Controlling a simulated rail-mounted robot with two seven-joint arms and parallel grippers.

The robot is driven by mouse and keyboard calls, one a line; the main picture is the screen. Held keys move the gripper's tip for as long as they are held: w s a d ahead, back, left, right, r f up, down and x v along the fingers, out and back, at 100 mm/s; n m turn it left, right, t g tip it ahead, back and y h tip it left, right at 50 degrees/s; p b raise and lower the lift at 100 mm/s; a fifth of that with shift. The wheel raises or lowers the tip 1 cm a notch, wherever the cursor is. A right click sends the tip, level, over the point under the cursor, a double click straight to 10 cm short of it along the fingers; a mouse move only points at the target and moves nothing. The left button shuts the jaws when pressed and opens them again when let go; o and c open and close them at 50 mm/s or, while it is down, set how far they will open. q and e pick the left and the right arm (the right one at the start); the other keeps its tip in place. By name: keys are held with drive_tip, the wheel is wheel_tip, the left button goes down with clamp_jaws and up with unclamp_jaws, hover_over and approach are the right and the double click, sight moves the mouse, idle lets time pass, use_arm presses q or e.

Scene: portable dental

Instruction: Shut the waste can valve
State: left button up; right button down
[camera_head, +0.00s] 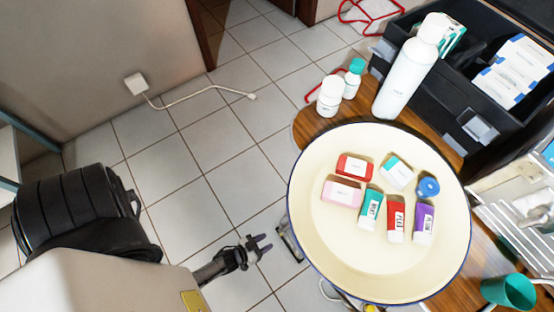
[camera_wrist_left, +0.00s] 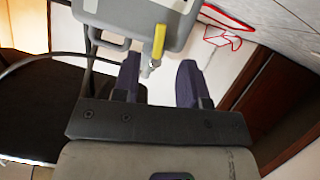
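The waste can (camera_wrist_left: 140,15) is a light grey body at the top of the left wrist view. Its valve (camera_wrist_left: 159,42) shows a yellow lever pointing down the picture, with a small metallic spout by its lower end. My left gripper (camera_wrist_left: 158,75) is open and empty, its two dark fingers apart just below the valve. The spout shows close to the left finger; I cannot tell whether they touch. In the head view my left gripper (camera_head: 266,243) is left of the round basin, low over the floor. The valve cannot be made out there. My right gripper is not in view.
A black bag (camera_head: 75,210) is at the left. A white cable (camera_head: 190,97) lies across the tiles. The floor left of the gripper is clear.

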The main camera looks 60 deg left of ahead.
sight(281, 232)
use_arm(q)
drive_tip(key=b+x, duration=0.2)
drive_tip(key=x, duration=0.4)
drive_tip(key=shift+c, duration=0.3)
clamp_jaws()
